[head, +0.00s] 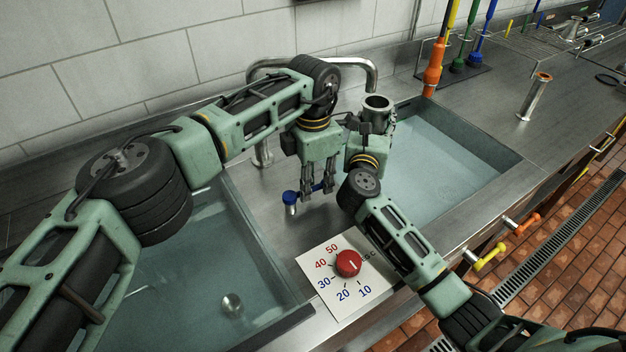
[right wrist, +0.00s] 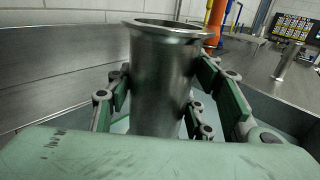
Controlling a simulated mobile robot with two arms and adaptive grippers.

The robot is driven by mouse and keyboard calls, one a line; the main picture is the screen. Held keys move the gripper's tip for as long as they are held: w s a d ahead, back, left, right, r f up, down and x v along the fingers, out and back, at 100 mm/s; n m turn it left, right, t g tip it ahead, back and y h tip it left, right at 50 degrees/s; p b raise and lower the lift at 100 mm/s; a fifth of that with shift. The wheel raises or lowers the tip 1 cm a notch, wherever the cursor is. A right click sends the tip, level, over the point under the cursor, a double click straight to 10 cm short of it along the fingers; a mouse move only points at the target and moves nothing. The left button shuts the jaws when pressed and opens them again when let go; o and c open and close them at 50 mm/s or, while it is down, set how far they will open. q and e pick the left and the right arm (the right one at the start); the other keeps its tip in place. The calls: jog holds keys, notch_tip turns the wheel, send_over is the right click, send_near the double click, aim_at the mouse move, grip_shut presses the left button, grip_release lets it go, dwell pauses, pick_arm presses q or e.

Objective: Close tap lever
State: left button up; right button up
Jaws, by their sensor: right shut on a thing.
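A small tap with a blue lever (head: 303,192) and a metal end (head: 291,208) shows on the divider between the two sinks in the head view. My left gripper (head: 318,192) points down right at the lever, its two fingers apart; they partly hide the lever, and I cannot tell whether they touch it. My right gripper (right wrist: 160,105) is shut around an upright metal cylinder (right wrist: 165,75) with a flared rim. The cylinder (head: 378,108) also shows in the head view, beside the left gripper, near the right sink.
A steel spout pipe (head: 366,64) stands behind the grippers. Water-filled sinks lie left (head: 180,290) and right (head: 440,160). A white dial plate with a red knob (head: 348,263) is in front. Yellow (head: 489,257) and orange (head: 527,223) handles stick out from the front edge.

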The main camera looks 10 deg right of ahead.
pick_arm(q)
grip_shut()
jog(key=shift+w, duration=0.1)
jog(key=shift+w+n, duration=0.15)
jog(key=shift+n, duration=0.25)
jog(key=shift+a+r+n, duration=0.1)
jog(key=shift+n, duration=0.2)
jog(key=shift+o, duration=1.3)
grip_release()
jog(key=shift+w, duration=0.15)
jog(key=shift+o, duration=0.5)
notch_tip(320, 180, up, 12)
